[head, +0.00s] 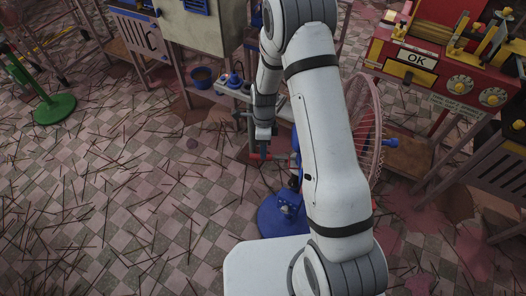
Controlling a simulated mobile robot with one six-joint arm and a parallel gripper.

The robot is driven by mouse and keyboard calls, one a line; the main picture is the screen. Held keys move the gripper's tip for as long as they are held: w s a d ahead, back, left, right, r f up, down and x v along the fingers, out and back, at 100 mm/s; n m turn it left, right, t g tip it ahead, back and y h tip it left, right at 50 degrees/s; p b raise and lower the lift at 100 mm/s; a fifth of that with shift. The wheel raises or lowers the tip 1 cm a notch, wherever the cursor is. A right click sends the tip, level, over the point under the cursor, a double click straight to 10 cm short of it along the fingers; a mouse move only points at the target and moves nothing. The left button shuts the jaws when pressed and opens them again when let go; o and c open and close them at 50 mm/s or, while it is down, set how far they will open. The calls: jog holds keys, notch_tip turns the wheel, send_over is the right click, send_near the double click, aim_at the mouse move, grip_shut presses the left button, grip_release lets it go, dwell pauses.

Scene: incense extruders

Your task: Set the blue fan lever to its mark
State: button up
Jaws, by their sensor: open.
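The blue fan has a round blue base (275,216) on the floor and a pink wire cage (366,125) behind my arm. Much of its post is hidden by my arm. A thin bar with a red grip (260,156) sticks out to the left of the post; it looks like the lever. My gripper (262,149) points down, open, right at the red grip. I cannot tell whether the jaws touch it or are around it. No mark for the lever can be made out.
A red machine with an OK panel (411,59) stands at the right. A pale cabinet (203,27) and a small bucket (202,77) are at the back. A green stand (54,108) is at the left. The tiled floor (130,190) is strewn with thin sticks.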

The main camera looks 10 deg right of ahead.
jog(key=shift+w+d+r, duration=0.1)
jog(key=shift+w+r, duration=0.15)
jog(key=shift+r, duration=0.9)
jog(key=shift+w+r, duration=0.2)
jog(key=shift+r, duration=0.9)
jog(key=s+d+r+n+t+p, duration=0.1)
jog(key=s+d+r+n, duration=0.15)
jog(key=r, duration=0.45)
jog(key=s+d+r+n+t+p, duration=0.1)
jog(key=s+r+n, duration=0.25)
jog(key=r, duration=0.35)
jog(key=s+d+r+n+p, duration=0.1)
jog(key=s+r+n, duration=0.1)
jog(key=r+n, duration=0.35)
jog(key=s+d+r+n+t+p, duration=0.2)
jog(key=s+r+n, duration=0.6)
jog(key=s+r, duration=0.4)
jog(key=shift+s+d+t, duration=0.4)
jog(key=shift+s+d, duration=0.25)
jog(key=shift+d, duration=0.2)
jog(key=shift+c, duration=0.7)
